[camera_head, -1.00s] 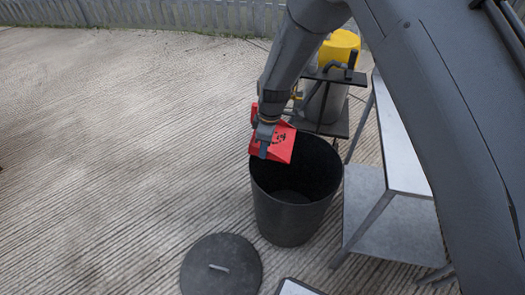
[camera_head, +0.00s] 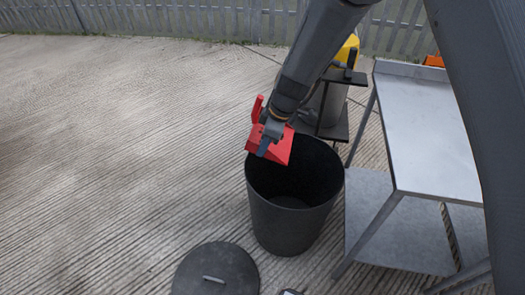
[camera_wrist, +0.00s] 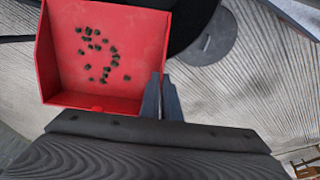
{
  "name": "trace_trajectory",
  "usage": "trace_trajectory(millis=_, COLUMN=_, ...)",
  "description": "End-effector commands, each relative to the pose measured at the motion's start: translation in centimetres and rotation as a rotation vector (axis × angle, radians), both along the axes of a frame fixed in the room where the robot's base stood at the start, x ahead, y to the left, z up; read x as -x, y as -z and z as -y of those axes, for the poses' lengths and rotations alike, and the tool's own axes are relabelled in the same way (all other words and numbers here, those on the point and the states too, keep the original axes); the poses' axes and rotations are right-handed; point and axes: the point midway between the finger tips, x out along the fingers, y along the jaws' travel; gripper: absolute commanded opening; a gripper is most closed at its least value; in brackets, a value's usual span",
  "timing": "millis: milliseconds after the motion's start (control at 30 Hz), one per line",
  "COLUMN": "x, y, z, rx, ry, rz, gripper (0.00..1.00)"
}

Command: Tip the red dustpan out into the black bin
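The red dustpan (camera_head: 279,150) is at my gripper (camera_head: 269,143), above the far left rim of the black bin (camera_head: 290,215). My gripper is shut on its side edge in the wrist view, with the fingertips (camera_wrist: 162,98) close together there. Several small dark bits (camera_wrist: 100,50) lie on the pan's floor in the wrist view. The dustpan (camera_wrist: 140,35) looks tilted in the head view, and its red handle sticks up at the left. The bin is upright and open; the part of its inside that shows looks empty.
The round dark bin lid (camera_head: 215,272) lies on the ground in front of the bin. A metal table (camera_head: 425,130) with a lower shelf stands close to the right. A yellow-topped machine (camera_head: 348,50) is behind the bin. Ground at the left is clear.

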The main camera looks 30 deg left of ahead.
Motion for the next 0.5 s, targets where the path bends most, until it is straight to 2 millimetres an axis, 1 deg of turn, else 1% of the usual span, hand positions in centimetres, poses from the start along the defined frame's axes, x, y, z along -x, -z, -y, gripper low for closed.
trace_trajectory(millis=500, x=-0.26, y=-0.54, z=0.50, rx=-0.077, ry=0.000, rz=-0.017, gripper=0.00)
